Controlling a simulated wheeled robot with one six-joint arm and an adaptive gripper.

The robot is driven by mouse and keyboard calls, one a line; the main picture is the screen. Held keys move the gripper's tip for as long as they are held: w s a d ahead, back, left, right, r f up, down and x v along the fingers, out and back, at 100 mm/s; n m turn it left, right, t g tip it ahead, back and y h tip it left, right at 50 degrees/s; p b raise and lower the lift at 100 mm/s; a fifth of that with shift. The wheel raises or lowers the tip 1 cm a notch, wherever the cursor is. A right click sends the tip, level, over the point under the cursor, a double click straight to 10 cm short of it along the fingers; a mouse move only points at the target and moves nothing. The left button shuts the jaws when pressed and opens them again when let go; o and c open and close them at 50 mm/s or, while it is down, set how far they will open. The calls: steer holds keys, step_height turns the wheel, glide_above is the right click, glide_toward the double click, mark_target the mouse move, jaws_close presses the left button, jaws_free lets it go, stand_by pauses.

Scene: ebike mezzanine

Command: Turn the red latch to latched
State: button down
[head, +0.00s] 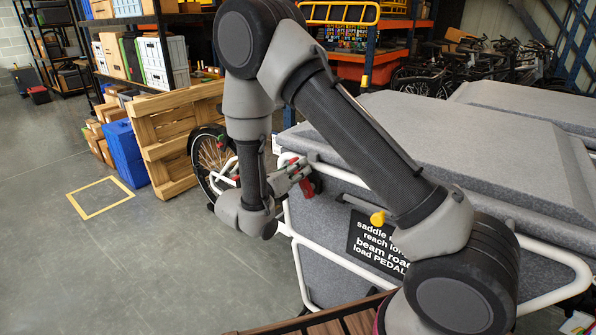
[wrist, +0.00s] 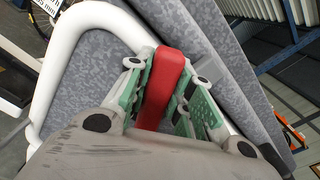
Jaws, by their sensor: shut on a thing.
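The red latch (head: 304,180) is mounted on the front of a grey felt-covered cargo box (head: 334,228) with a white tube frame. In the wrist view the red latch (wrist: 163,88) lies between the green-padded fingers of my gripper (wrist: 164,92), which is shut on it. In the head view my gripper (head: 297,178) reaches the latch from the left. The latch's base and pivot are hidden by the fingers, so I cannot tell its exact setting.
A yellow-knobbed lever (head: 377,218) and a black lettered sign (head: 374,243) are on the box front to the right. A wheel (head: 211,158) and wooden pallet (head: 178,135) stand to the left. Open grey floor (head: 110,255) lies at the left.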

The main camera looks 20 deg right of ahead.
stand_by(0.4)
steer(key=c, duration=1.2)
jaws_free()
steer(key=shift+c, duration=0.2)
steer(key=v, duration=0.8)
steer(key=shift+c, duration=0.4)
